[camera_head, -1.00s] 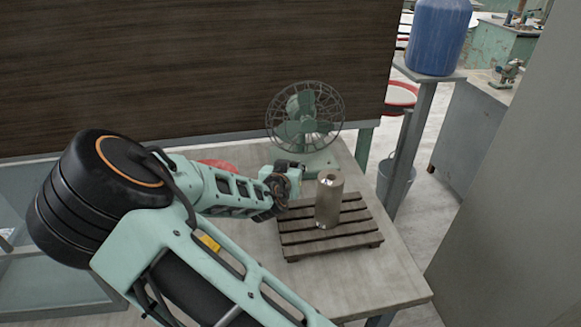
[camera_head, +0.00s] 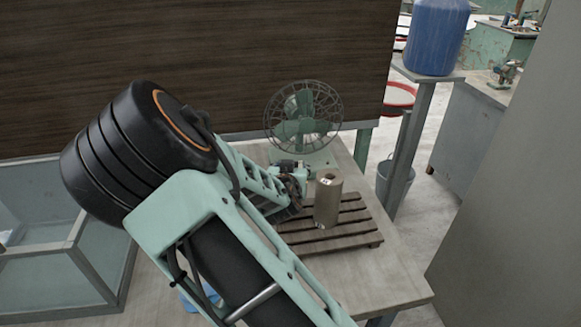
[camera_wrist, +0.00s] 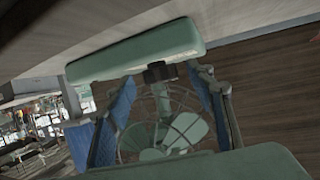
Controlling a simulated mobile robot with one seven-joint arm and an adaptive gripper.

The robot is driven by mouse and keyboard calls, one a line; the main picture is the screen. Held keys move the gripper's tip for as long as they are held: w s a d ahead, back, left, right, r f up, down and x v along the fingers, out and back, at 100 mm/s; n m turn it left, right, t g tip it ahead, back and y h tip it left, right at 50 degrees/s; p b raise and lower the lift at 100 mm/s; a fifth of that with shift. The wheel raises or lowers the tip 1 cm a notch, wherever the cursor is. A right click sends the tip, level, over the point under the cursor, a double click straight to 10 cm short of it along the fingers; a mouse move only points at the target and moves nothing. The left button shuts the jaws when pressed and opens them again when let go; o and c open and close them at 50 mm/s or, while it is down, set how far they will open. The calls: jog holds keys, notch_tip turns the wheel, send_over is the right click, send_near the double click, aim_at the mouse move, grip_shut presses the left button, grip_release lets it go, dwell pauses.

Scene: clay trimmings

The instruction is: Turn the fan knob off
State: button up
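The green desk fan (camera_head: 303,112) with a round wire cage stands at the back of the table. In the wrist view the fan (camera_wrist: 165,135) appears upside down, its pale green base (camera_wrist: 135,53) at the top. A small dark knob (camera_wrist: 158,72) sits on the edge of that base. My gripper (camera_wrist: 161,84) is open, its blue-padded fingers spread to either side of the knob, with nothing held. In the head view my gripper (camera_head: 291,169) is just in front of the fan's base, partly hidden by my arm. I cannot tell whether it touches the knob.
A brown cylinder (camera_head: 327,203) stands on a slatted wooden rack (camera_head: 355,222), close to the right of my gripper. A dark wooden panel (camera_head: 190,60) rises behind the table. The table's front right (camera_head: 395,280) is clear.

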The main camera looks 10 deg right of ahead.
jog(key=v, duration=1.2)
dwell(0.3)
